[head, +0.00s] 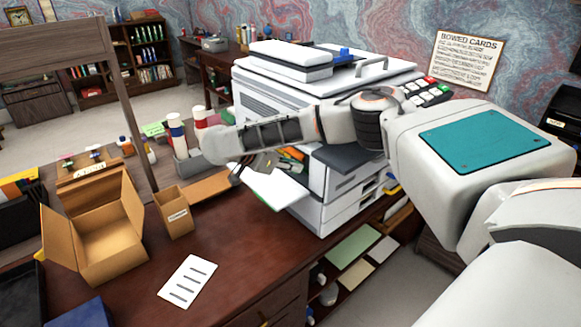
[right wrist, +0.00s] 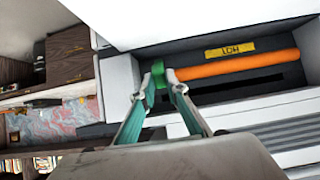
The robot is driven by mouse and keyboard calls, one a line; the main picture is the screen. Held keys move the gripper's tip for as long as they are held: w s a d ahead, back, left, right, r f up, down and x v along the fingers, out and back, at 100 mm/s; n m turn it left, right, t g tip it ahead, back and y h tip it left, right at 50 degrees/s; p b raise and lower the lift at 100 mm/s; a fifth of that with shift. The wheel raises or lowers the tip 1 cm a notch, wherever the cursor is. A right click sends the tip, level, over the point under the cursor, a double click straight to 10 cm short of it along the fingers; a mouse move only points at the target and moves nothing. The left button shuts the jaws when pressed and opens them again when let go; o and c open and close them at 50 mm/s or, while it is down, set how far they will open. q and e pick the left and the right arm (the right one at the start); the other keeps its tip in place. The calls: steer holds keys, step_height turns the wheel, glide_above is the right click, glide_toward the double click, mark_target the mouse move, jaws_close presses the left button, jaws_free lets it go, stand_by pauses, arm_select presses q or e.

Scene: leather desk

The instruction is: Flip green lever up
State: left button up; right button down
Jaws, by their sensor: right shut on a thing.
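The green lever (right wrist: 158,74) shows in the right wrist view, at the left end of an orange roller (right wrist: 240,65) inside the white printer. In the head view the printer (head: 345,180) stands on the desk with its front recess open. My right gripper (right wrist: 160,84) has its fingertips closed in on the green lever, one on each side. In the head view my right gripper (head: 245,168) reaches to the left end of the recess, and my wrist and forearm hide part of the printer. My left gripper is not in view.
A yellow label (right wrist: 229,50) sits above the roller. An open cardboard box (head: 110,235), a small brown box (head: 173,215) and a white card (head: 188,281) are on the desk (head: 235,262) left of the printer. The desk's front middle is clear.

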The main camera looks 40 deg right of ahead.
stand_by(0.3)
steer(key=c, duration=2)
jaws_free()
steer(key=v, duration=1.2)
